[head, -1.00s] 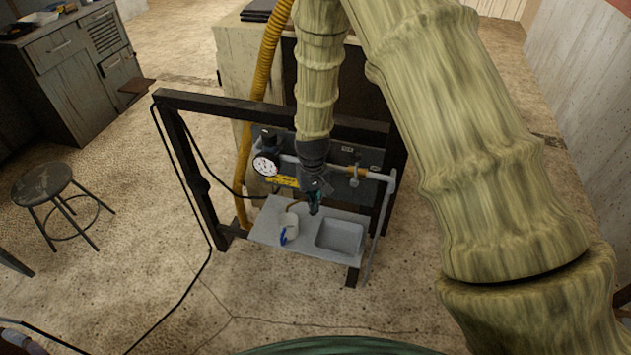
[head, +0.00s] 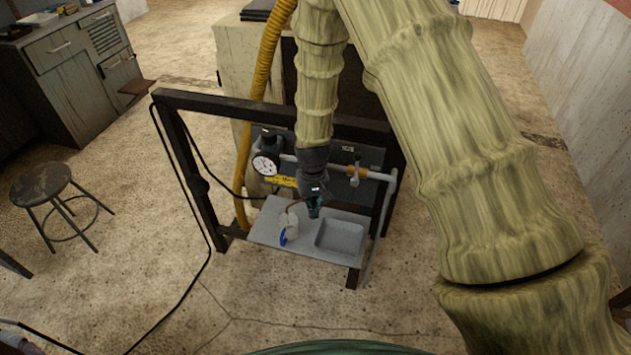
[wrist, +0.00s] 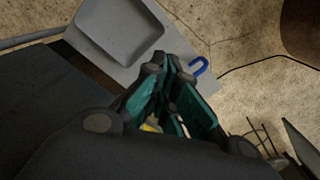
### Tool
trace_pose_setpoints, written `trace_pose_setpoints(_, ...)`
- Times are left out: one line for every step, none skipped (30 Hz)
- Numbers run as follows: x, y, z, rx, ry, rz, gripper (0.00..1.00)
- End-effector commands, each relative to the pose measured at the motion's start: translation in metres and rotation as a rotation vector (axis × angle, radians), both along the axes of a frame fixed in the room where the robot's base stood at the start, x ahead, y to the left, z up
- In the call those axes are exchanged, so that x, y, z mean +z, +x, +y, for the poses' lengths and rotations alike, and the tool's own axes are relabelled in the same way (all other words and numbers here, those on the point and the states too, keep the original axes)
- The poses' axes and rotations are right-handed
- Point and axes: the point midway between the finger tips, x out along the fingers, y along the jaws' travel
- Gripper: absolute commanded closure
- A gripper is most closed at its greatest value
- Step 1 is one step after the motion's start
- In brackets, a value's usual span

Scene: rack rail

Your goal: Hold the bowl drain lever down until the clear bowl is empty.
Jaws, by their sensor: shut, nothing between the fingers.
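My gripper (head: 314,210) is shut with nothing in it, in front of the horizontal pipe on the dark frame and above the left part of the grey shelf. In the wrist view my gripper's teal fingers (wrist: 165,72) are together. The clear bowl and its drain lever cannot be made out; my gripper and wrist cover that spot in the head view. A pale cup (head: 290,224) with a blue handle (head: 284,238) stands on the shelf, left of and below my fingertips. The blue handle also shows in the wrist view (wrist: 201,66), just right of the fingers.
The grey shelf (head: 265,236) has a sunken basin (head: 340,238) at its right. A round dial gauge (head: 265,163) sits left of my wrist. The dark frame (head: 230,106) surrounds the pipe (head: 376,175). A stool (head: 42,183) stands far left.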

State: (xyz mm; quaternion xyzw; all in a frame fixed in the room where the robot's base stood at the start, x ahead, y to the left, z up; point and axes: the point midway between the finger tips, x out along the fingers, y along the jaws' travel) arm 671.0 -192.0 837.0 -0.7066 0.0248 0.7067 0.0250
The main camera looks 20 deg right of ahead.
Motion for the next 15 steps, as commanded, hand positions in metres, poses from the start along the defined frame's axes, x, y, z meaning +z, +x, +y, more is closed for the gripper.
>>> trace_pose_setpoints(-0.002,0.0,0.0,0.0,0.0,0.0,1.0)
trace_pose_setpoints(-0.003,0.0,0.0,0.0,0.0,0.0,1.0)
trace_pose_setpoints(-0.004,0.0,0.0,0.0,0.0,0.0,1.0)
trace_pose_setpoints(-0.005,0.0,0.0,0.0,0.0,-0.001,1.0)
trace_pose_setpoints(-0.006,0.0,0.0,0.0,0.0,-0.001,1.0)
trace_pose_setpoints(-0.007,0.0,0.0,0.0,0.0,-0.001,1.0)
trace_pose_setpoints(-0.007,0.0,0.0,0.0,0.0,-0.001,1.0)
trace_pose_setpoints(-0.008,0.0,0.0,0.0,0.0,-0.001,1.0)
trace_pose_setpoints(-0.009,0.0,0.0,0.0,0.0,-0.001,1.0)
trace_pose_setpoints(-0.01,0.0,0.0,0.0,0.0,-0.001,1.0)
trace_pose_setpoints(-0.011,0.0,0.0,0.0,0.0,-0.001,1.0)
trace_pose_setpoints(-0.012,0.0,0.0,0.0,0.0,-0.001,1.0)
trace_pose_setpoints(-0.013,0.0,0.0,0.0,0.0,-0.001,1.0)
trace_pose_setpoints(-0.013,0.0,0.0,0.0,0.0,-0.001,1.0)
trace_pose_setpoints(-0.015,0.0,0.0,0.0,0.0,-0.001,1.0)
